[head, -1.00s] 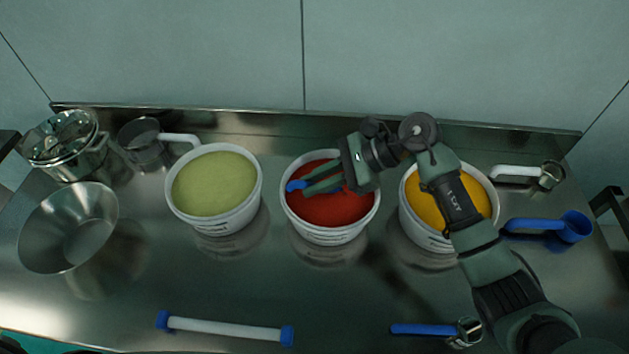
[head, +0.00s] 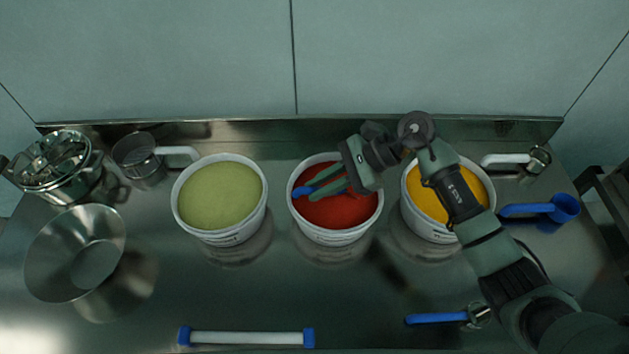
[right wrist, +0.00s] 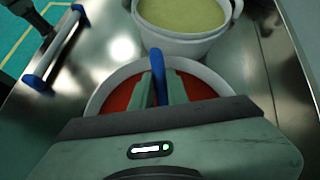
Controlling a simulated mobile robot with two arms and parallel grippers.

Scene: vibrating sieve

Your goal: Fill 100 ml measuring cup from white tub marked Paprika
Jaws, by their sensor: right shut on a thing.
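A white tub (head: 340,236) of red powder stands in the middle of the metal table; its label is not readable. It also shows in the right wrist view (right wrist: 97,97). My right gripper (head: 314,191) is over this tub, fingers shut on a blue handle (head: 299,193). The handle also shows between the fingers in the right wrist view (right wrist: 157,70). The cup end of this tool is hidden, so I cannot tell its size or whether it holds powder. My left gripper is not in view.
A tub of green powder (head: 220,236) stands left and one of yellow powder (head: 413,222) right, under my right arm. A blue scoop (head: 562,207), smaller cups, a steel bowl (head: 58,248), a pot (head: 60,180) and a white blue-ended bar (head: 245,338) lie around.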

